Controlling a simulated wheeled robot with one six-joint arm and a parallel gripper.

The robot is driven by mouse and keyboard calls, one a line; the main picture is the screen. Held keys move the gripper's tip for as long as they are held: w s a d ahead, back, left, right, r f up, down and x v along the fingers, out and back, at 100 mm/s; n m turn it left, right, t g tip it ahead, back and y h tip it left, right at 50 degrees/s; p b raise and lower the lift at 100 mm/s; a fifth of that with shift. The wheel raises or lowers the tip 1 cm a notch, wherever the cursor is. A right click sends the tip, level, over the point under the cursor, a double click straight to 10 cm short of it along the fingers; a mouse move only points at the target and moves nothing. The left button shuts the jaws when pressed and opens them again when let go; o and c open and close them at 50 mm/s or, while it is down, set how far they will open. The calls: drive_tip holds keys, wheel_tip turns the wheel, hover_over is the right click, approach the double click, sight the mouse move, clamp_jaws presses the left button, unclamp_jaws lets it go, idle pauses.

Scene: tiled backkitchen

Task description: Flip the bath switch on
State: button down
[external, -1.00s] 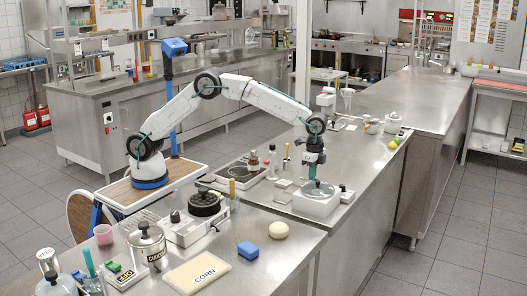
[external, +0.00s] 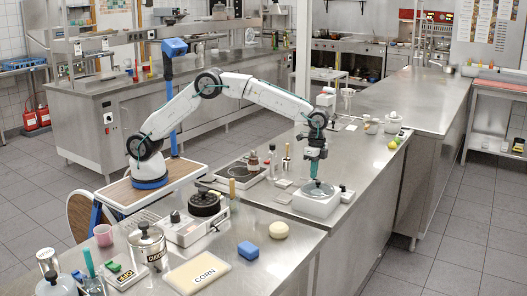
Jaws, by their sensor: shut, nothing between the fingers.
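A white box-shaped bath (external: 318,207) with a round, greyish top stands on the steel counter at the centre right. A small dark-topped part (external: 347,190) shows at its right side; I cannot tell whether this is the switch or which way any switch is set. My gripper (external: 315,178) points straight down over the bath's round top. It is shut and empty. I cannot tell whether its tips touch the bath.
A dark tray with small bottles (external: 245,172) lies left of the bath. The counter (external: 385,105) behind is largely clear.

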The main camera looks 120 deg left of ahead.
wheel_tip(320, 180, up, 12)
drive_tip(key=d, duration=0.1)
drive_tip(key=shift+d+r, duration=0.25)
drive_tip(key=shift+d, duration=0.15)
drive_tip(key=s+d+r, duration=0.4)
drive_tip(key=s+d, duration=0.1)
drive_tip(key=s, duration=0.4)
drive_tip(key=s+d+r, duration=0.3)
drive_tip(key=s+d, duration=0.2)
drive_tip(key=s, duration=0.3)
drive_tip(key=s+d+r, duration=0.4)
drive_tip(key=s+d, duration=0.2)
drive_tip(key=s, duration=0.3)
drive_tip(key=s+d+f, duration=0.1)
drive_tip(key=s+f, duration=0.3)
drive_tip(key=s, duration=0.4)
drive_tip(key=s+d+f+t, duration=0.1)
drive_tip(key=s+d+f, duration=0.1)
drive_tip(key=s, duration=0.7)
drive_tip(key=s+d+f, duration=0.2)
drive_tip(key=s+f, duration=0.3)
drive_tip(key=s, duration=0.4)
drive_tip(key=shift+d+f+y, duration=0.15)
drive_tip(key=shift+f+y, duration=0.2)
drive_tip(key=shift+y, duration=0.05)
